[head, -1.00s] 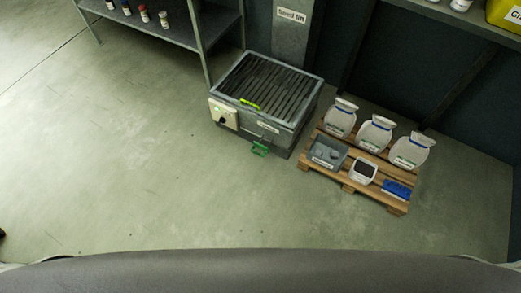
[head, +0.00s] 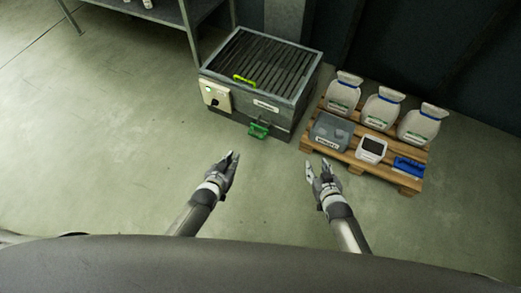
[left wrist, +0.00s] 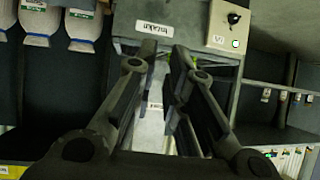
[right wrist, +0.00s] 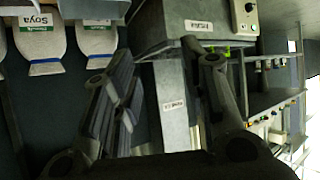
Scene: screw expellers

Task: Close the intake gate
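A grey metal box with a dark slatted top (head: 262,65) stands on the floor, upper middle of the head view. A lime-green handle (head: 244,79) lies at the slats' front edge. A darker green handle (head: 259,129) sticks out low on the box's front. I cannot tell which part is the gate. My left gripper (head: 229,158) is open and empty, in front of the box and apart from it. My right gripper (head: 317,169) is open and empty, in front of the pallet. In both wrist views the fingers stand apart with the box beyond them.
A control panel (head: 215,95) with a dark knob is on the box's front left. A wooden pallet (head: 375,177) at right holds white sacks (head: 382,108), a grey container (head: 331,132), a white container and a blue item. A shelf stands behind left. Floor at left is clear.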

